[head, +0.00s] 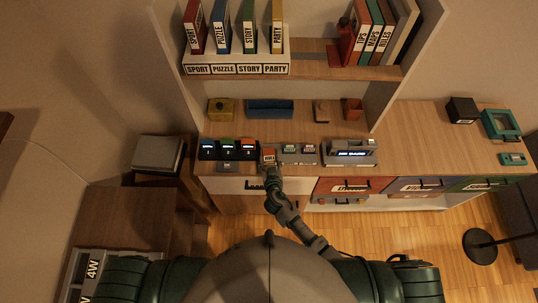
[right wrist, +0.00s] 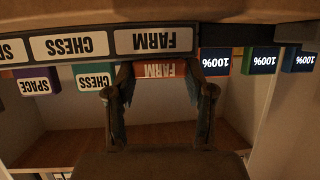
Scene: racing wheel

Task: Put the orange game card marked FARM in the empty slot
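The orange FARM card (right wrist: 160,70) shows upside down in the right wrist view, over the FARM label (right wrist: 154,41) of the grey game rack (head: 300,160). In the head view the card (head: 269,154) is at the rack's left end. The CHESS card (right wrist: 94,77) and SPACE card (right wrist: 38,83) stand in the same row. My right gripper (right wrist: 165,82) has its fingers apart, one on each side of the FARM card, with a gap showing on one side. How deep the card sits is hidden. My left gripper is out of view.
Left of the rack stands a black charger row (head: 226,150) with blue, green and orange units reading 100%. A grey console (head: 350,152) with a lit screen stands to the right. A shelf (head: 235,69) with labelled boxes rises behind. The counter at right (head: 420,135) is mostly clear.

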